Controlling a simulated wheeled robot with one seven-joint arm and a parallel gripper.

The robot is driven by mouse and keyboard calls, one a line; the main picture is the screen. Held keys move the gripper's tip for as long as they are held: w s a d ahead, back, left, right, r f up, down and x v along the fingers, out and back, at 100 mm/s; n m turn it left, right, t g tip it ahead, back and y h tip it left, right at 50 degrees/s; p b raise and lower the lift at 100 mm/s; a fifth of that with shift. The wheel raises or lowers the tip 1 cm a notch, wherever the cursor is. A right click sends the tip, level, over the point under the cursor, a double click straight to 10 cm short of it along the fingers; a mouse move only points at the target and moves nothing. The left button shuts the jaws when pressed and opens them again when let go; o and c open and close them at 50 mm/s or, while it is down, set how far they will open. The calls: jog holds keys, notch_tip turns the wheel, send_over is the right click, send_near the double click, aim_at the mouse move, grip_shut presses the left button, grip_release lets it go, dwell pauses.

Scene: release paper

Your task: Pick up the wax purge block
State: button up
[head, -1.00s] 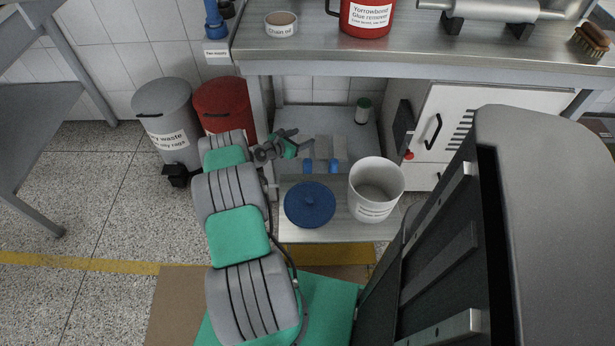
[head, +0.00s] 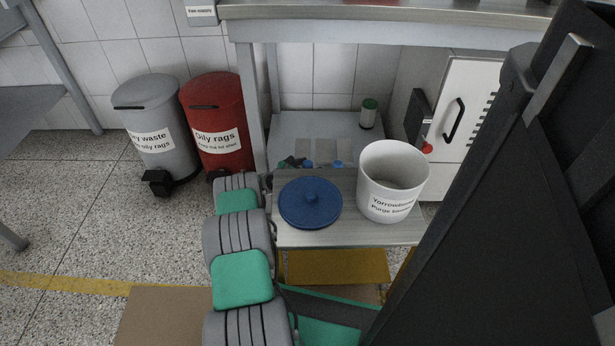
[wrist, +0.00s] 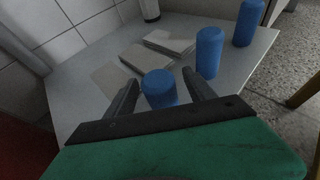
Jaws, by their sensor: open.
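I take the blue cylinders on the lower shelf to be the wax purge blocks; no label on them is readable. In the wrist view one blue block (wrist: 159,90) stands between the two dark fingers of my gripper (wrist: 161,77), which are open with a visible gap on either side. A second blue block (wrist: 208,54) stands just right of the right finger, and a third (wrist: 248,24) is farther right. In the head view my gripper (head: 290,163) is low at the shelf's left, partly hidden behind my arm and the lid. Small blue tops (head: 338,165) show beside it.
Flat pale sheets or pads (wrist: 170,42) lie behind the blocks. A green-topped container (head: 368,113) is at the back. Red (head: 215,120) and grey (head: 146,125) bins stand left.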

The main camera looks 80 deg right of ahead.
jog(key=shift+s+d+f, duration=0.4)
jog(key=shift+d+f, duration=0.2)
jog(key=shift+d, duration=0.05)
jog(key=shift+s+d, duration=0.1)
jog(key=shift+d, duration=0.15)
jog(key=shift+r, duration=0.15)
jog(key=shift+c, duration=0.5)
grip_shut()
